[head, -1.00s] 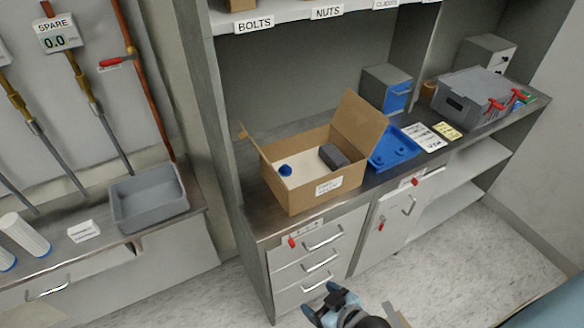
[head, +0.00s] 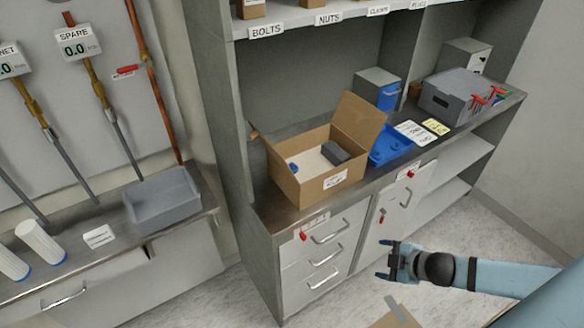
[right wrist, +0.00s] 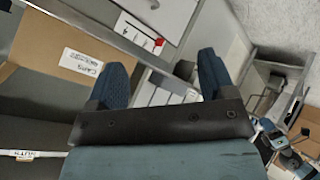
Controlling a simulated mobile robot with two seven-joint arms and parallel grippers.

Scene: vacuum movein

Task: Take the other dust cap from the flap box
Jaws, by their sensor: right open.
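The flap box (head: 297,190) is an open cardboard box with raised flaps and a white label, on the metal counter. A small blue dust cap (head: 293,167) lies inside at the left, partly hidden by the front wall. A dark grey block (head: 335,152) is in the box's right part. My right gripper (head: 387,260) is open and empty, in front of the cabinet, below and right of the box. In the right wrist view, my spread fingers (right wrist: 160,75) have nothing between them, and the box's labelled wall (right wrist: 45,75) is at the left. My left gripper is not seen.
A blue tray (head: 391,157) lies right of the box, with papers (head: 415,133) beyond. A grey crate (head: 450,98) with red-handled things stands farther right. The shelf (head: 345,18) overhangs the counter. A grey bin (head: 165,207) sits on the left bench.

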